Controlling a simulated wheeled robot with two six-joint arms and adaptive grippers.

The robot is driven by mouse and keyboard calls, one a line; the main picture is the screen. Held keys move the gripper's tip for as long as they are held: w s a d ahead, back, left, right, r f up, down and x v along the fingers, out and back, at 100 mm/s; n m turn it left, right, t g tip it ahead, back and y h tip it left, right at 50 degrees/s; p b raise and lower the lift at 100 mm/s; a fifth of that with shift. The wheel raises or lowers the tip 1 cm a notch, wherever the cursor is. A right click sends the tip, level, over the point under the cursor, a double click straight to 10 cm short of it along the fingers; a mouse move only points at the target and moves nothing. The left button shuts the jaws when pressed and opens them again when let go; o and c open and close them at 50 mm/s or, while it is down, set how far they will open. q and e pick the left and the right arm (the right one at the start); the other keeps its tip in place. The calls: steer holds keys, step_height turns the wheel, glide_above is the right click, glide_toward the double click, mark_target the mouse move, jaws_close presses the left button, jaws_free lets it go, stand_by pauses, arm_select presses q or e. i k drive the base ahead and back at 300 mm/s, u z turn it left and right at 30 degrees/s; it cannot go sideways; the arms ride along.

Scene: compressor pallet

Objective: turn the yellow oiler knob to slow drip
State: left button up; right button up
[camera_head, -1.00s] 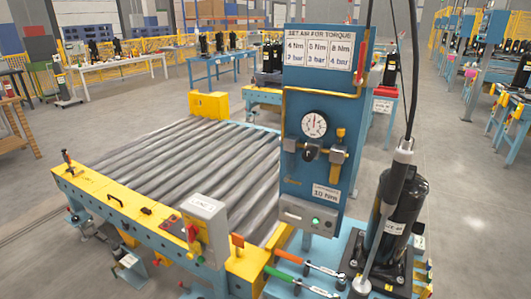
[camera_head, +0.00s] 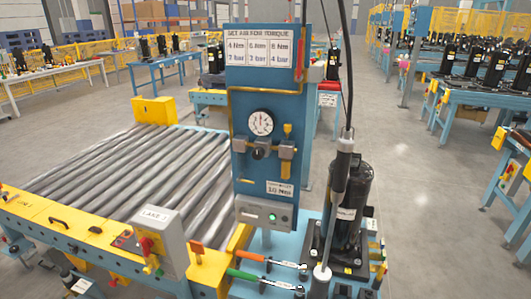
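The blue air panel (camera_head: 258,185) stands upright near the middle of the view. On it a round white pressure gauge (camera_head: 261,123) sits above a black regulator knob (camera_head: 258,153). To their right is a small yellow oiler unit, with its yellow knob (camera_head: 287,129) on top and a yellow lower part (camera_head: 286,168) below the fitting. The knob is too small to read its setting. Neither of my grippers is in view, and nothing touches the oiler.
A roller conveyor (camera_head: 120,170) lies left of the panel. A grey switch box (camera_head: 160,238) stands in front. Tools with an orange handle (camera_head: 240,252) and a green handle (camera_head: 246,275) lie below the panel. A black compressor (camera_head: 348,200) and a hanging tool (camera_head: 340,180) stand right.

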mark_target(287, 128)
steer(key=z, duration=2.1)
steer(key=i, duration=1.45)
steer(key=u, duration=0.75)
